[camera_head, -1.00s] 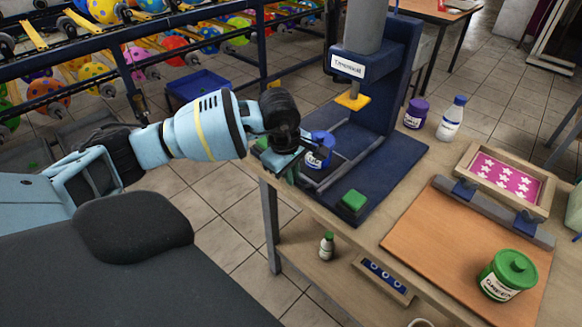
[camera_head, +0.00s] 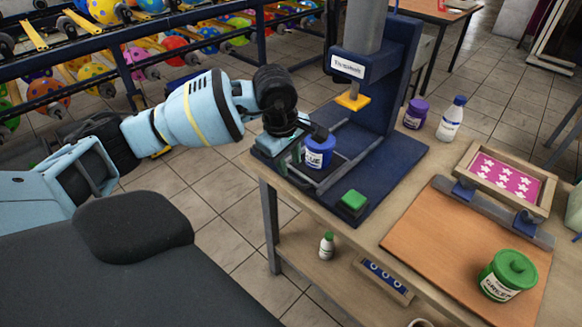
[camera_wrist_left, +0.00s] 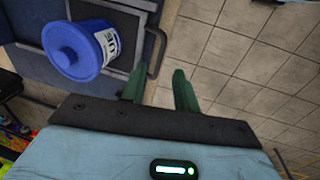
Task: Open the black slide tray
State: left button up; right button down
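The black slide tray (camera_head: 338,165) lies in the base of the blue press, with a blue lidded jar (camera_head: 318,153) standing on it. My left gripper (camera_head: 284,153) is low at the tray's left end, close beside the jar. In the left wrist view its two green fingers (camera_wrist_left: 159,88) are spread apart with no object gripped between them. My right gripper is not in view.
The blue press (camera_head: 392,85) rises behind the tray, with a green button (camera_head: 353,202) on its base. A purple jar (camera_head: 415,114), a white bottle (camera_head: 451,119) and a green jar (camera_head: 508,277) stand on the table. Floor is open left of the table.

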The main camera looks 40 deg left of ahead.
pick_arm(q)
jog(key=shift+s+r, duration=0.15)
jog(key=shift+r, duration=0.6)
jog(key=shift+s+r, duration=0.15)
jog(key=shift+r, duration=0.55)
